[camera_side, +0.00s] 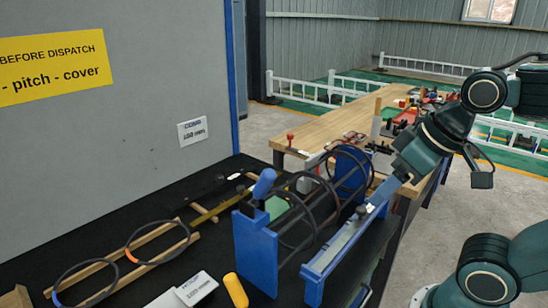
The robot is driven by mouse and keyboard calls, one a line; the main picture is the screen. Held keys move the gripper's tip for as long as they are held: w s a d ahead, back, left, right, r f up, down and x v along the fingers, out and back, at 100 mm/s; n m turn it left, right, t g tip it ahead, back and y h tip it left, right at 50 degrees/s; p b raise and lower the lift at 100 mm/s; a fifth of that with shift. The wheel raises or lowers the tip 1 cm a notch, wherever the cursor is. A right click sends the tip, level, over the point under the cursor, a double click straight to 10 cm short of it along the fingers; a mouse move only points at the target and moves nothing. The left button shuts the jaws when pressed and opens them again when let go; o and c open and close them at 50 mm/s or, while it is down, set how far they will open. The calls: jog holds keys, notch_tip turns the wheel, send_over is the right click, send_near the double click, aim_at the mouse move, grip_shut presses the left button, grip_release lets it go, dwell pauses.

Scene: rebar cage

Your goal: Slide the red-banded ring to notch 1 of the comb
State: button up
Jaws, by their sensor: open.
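A dark ring with a small red-orange band (131,256) lies on two wooden rails at the left. Several dark rings (308,236) stand upright between the blue end frames (257,255) of the cage. A long blue and grey bar (338,243) runs along the cage's right side; its notches are too small to make out, so I cannot tell if it is the comb. My gripper (374,200) is over the far part of this bar, well away from the banded ring. It is open; its fingertips are hard to make out and nothing shows held in it.
A blue-banded ring (68,286) lies nearer on the rails. A yellow cylinder (236,290) and pale label cards (196,288) lie in front. A grey panel (110,120) rises behind at left. A wooden bench (330,129) with clutter stands beyond.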

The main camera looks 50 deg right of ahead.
jog(key=shift+w+d+r, duration=0.2)
jog(key=shift+w+d, duration=0.05)
jog(key=shift+w, duration=0.1)
jog(key=c, duration=0.4)
jog(key=w+d+r+m, duration=0.1)
jog(key=w+d+r+m+h, duration=0.1)
jog(key=w+m, duration=0.1)
jog(key=shift+w+d+g, duration=0.1)
jog(key=shift+d+g, duration=0.3)
grip_shut()
jog(key=w+d+m+g+h, duration=0.2)
jog(key=w+d+m+g, duration=0.2)
jog(key=w+d+m, duration=1)
jog(key=d, duration=0.4)
jog(key=shift+w+d+m+g+h, duration=0.3)
jog(key=shift+w+d+m+g, duration=0.1)
